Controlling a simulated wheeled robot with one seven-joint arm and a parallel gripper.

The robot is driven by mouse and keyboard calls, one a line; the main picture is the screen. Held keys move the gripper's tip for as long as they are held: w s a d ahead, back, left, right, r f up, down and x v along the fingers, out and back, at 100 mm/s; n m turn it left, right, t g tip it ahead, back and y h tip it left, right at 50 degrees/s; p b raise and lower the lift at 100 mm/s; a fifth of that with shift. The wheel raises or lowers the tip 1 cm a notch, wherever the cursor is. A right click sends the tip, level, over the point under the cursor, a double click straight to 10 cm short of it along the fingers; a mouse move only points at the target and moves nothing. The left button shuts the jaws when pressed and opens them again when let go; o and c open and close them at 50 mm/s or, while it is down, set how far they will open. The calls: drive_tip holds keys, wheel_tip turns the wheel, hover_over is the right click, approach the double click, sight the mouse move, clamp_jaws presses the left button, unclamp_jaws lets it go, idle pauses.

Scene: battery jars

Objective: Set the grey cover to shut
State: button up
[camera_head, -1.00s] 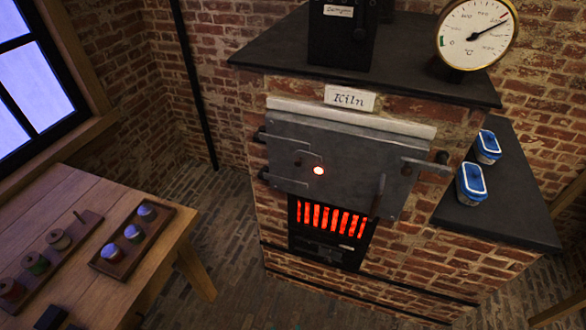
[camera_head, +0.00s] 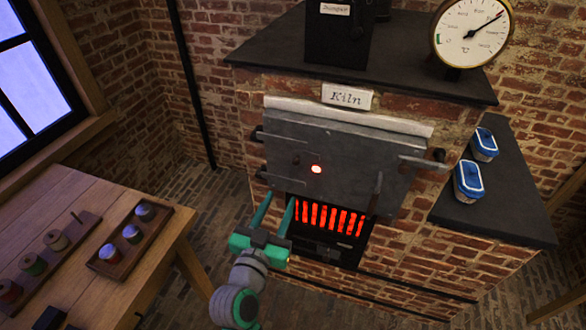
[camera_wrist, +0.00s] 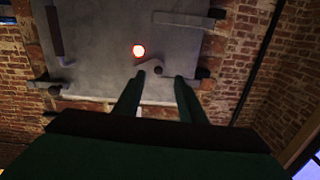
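The small grey cover (camera_wrist: 148,65) is on the grey kiln door (camera_head: 345,165), swung to one side of a glowing round spyhole (camera_head: 317,169). The spyhole shows uncovered, also in the wrist view (camera_wrist: 138,50). The cover has a small dark knob (camera_wrist: 157,70); in the head view the cover is small and hard to make out against the door. My gripper (camera_head: 281,197) is open and empty, in front of the door's lower left part. In the wrist view its two green fingers (camera_wrist: 159,77) point at the door, with the knob appearing between their tips. Contact cannot be told.
The door's handle (camera_head: 376,192) and latch bar (camera_head: 422,163) stick out at the right. Red-hot grate bars (camera_head: 328,218) glow below the door. A wooden table (camera_head: 165,262) with trays of jars and spools stands at the left. Blue-lidded containers (camera_head: 468,182) sit on the right ledge.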

sight(295, 165)
drive_tip(key=shift+m, duration=0.4)
drive_tip(key=x, duration=0.3)
drive_tip(key=r+x, duration=0.1)
drive_tip(key=x, duration=0.3)
drive_tip(key=r+x, duration=0.1)
drive_tip(key=x, duration=0.3)
drive_tip(key=shift+w+d, duration=0.1)
drive_tip(key=shift+w, duration=0.15)
drive_tip(key=shift+c, duration=0.3)
clamp_jaws()
